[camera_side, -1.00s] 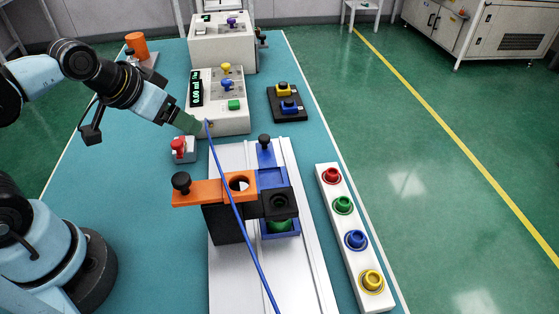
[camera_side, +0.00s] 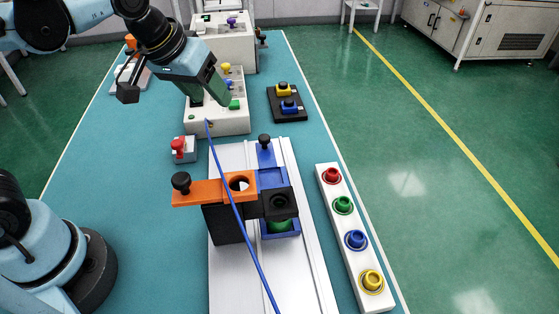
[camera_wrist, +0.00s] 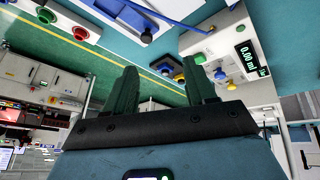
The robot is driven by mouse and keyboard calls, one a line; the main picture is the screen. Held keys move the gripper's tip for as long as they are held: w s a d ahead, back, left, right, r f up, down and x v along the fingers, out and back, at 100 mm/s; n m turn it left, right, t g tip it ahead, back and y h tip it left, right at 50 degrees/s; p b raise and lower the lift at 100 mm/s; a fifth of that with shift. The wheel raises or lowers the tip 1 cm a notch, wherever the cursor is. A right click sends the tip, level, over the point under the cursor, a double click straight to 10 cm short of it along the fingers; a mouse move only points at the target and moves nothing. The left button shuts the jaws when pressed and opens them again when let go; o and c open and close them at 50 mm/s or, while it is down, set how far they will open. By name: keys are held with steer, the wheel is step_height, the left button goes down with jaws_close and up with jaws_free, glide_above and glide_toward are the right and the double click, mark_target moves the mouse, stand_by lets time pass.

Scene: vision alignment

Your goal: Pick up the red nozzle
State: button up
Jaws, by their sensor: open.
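The red nozzle (camera_side: 332,175) sits at the far end of a white strip (camera_side: 324,190) on the right side of the table, in line with the green, blue and yellow nozzles. In the wrist view the red nozzle (camera_wrist: 80,33) shows at the upper left, beyond the left finger. My gripper (camera_side: 210,100) is open and empty, in front of the white box with the display, well to the left of the strip. Its two dark green fingers (camera_wrist: 160,68) point up in the wrist view with nothing between them.
An orange and black holder (camera_side: 215,192) stands on a white rail, with a blue cable (camera_side: 235,210) across it. A black block with yellow and blue knobs (camera_side: 287,103) lies near the box. A red-knobbed grey block (camera_side: 183,150) stands left. Bare teal table lies left of the rail.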

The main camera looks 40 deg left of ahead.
steer(key=w+d+r+n+g, duration=0.2)
steer(key=w+d+n+g, duration=0.1)
steer(key=w+d, duration=0.55)
steer(key=n+g, duration=0.2)
steer(key=n, duration=0.2)
glide_above(331, 173)
step_height(331, 173, down, 6)
steer(key=shift+y, duration=0.3)
step_height(331, 173, down, 11)
steer(key=shift+f, duration=0.2)
jaws_close()
